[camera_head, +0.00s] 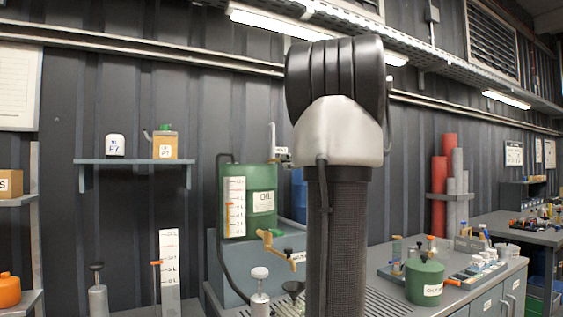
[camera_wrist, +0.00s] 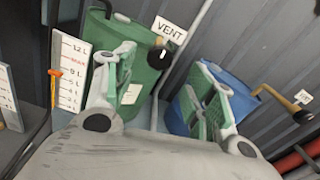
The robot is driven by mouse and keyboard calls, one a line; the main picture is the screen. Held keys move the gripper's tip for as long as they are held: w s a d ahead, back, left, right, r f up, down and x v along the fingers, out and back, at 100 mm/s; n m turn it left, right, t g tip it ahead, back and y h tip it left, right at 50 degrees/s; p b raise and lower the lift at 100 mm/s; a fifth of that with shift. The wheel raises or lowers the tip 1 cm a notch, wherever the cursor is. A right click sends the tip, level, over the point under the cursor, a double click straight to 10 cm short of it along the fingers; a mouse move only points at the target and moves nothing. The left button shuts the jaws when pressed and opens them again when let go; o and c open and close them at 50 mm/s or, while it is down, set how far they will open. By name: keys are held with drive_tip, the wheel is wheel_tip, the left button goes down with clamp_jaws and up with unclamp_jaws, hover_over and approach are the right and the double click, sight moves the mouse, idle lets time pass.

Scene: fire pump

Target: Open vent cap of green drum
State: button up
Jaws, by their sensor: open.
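The green drum (camera_head: 262,186) stands on a grey-blue stand in the head view, with a level scale and an "OIL" label on its front. It also shows at upper left in the wrist view (camera_wrist: 97,32). A "VENT" sign (camera_wrist: 170,31) rises by its top, and a black round knob (camera_wrist: 160,58) on a short brown piece sits just below the sign; this looks like the vent cap. My gripper (camera_wrist: 168,70) is open in the wrist view, its green-padded fingers apart and empty. The knob appears between the fingertips; contact and depth cannot be told. The head view does not show my gripper.
A blue drum (camera_wrist: 180,112) stands right of the green one, with a brown lever (camera_wrist: 275,97) ending in a black knob. A level scale (camera_wrist: 74,75) stands left. A bench (camera_head: 470,275) with a small green can (camera_head: 425,281) is at right. My arm blocks the head view's middle.

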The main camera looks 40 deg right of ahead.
drive_tip(key=x, duration=0.7)
drive_tip(key=shift+w, duration=0.35)
drive_tip(key=c, duration=1.1)
